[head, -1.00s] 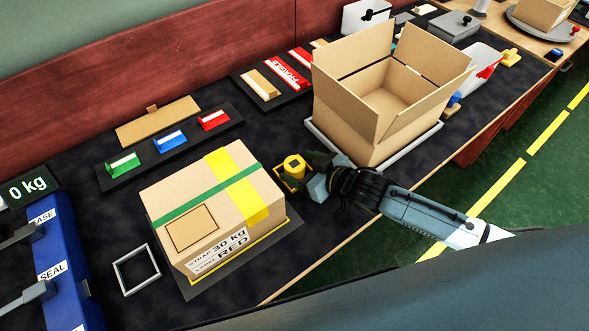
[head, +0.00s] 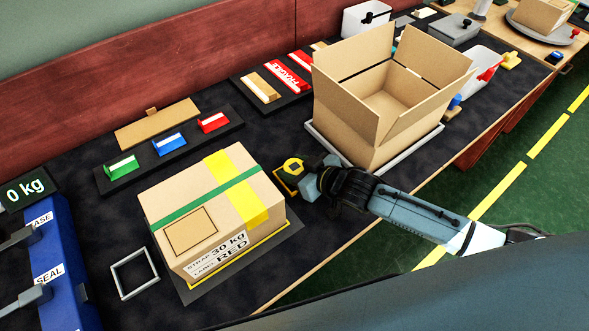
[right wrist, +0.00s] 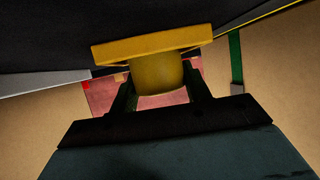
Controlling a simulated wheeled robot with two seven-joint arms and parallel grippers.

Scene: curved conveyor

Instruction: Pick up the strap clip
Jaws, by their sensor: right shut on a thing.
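The strap clip (head: 292,166) is a small yellow piece between the closed carton and the open carton. In the right wrist view the clip (right wrist: 158,75) shows as a rounded yellow body with a wide flat yellow part along it. My right gripper (head: 302,177) reaches in from the right and is shut on the clip, one dark finger on each side of the rounded body. My left gripper is not in view.
A closed carton (head: 195,230) with green and yellow bands stands left of the gripper. An open carton (head: 345,115) on a pale tray stands behind it, to the right. Green, blue and red blocks (head: 170,143) lie on a dark strip. A grey square frame (head: 134,272) lies front left.

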